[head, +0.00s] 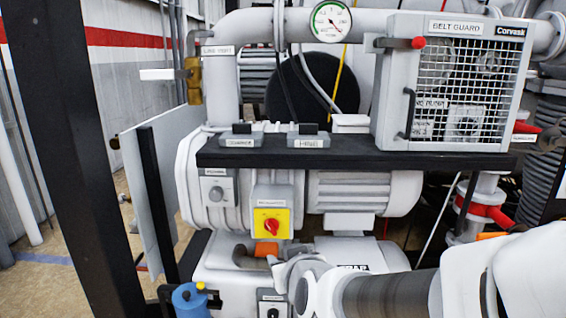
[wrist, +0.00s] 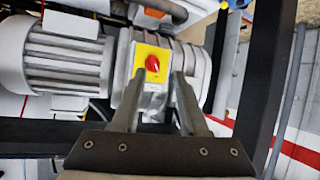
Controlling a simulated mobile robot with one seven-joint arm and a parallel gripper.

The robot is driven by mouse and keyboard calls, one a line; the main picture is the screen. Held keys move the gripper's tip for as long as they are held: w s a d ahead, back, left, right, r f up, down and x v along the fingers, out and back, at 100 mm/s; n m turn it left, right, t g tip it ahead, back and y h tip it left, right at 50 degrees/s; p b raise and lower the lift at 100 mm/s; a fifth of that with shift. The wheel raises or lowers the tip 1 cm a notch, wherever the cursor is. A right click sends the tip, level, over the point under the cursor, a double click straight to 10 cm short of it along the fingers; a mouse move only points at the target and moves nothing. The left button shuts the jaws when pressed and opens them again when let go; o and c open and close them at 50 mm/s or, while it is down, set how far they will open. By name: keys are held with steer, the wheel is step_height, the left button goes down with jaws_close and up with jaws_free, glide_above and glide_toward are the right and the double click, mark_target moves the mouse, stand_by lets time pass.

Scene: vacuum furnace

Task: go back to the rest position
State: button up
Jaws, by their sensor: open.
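My gripper (wrist: 158,76) is open in the wrist view, its two fingers apart with nothing held between them. Beyond the fingertips is the red rotary switch (wrist: 153,63) on its yellow plate, which appears turned in this view. In the head view the same red switch (head: 271,226) is on the front of the pump housing (head: 205,185). My arm (head: 385,298) reaches in from the lower right, below the switch. The fingers cannot be made out clearly in the head view.
A black shelf (head: 350,160) crosses above the pump motor (head: 350,192). The belt guard (head: 455,80) stands on it at the right. A black post (head: 75,150) rises at the left. A blue container (head: 188,301) is low at the left. Floor (head: 40,285) shows clear at far left.

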steer(key=s+d+r+m+g+h, duration=0.1)
steer(key=s+d+m+g+h, duration=0.15)
steer(key=s+d, duration=0.55)
steer(key=s+d+r+m+g+h, duration=0.1)
steer(key=s+d+g, duration=0.4)
steer(key=s, duration=0.6)
step_height(320, 180, up, 18)
steer(key=t+p, duration=0.1)
steer(key=p, duration=1.8)
steer(key=shift+d+r, duration=0.2)
steer(key=shift+d, duration=0.15)
steer(key=shift+w+a+y, duration=0.1)
steer(key=shift+y, duration=0.15)
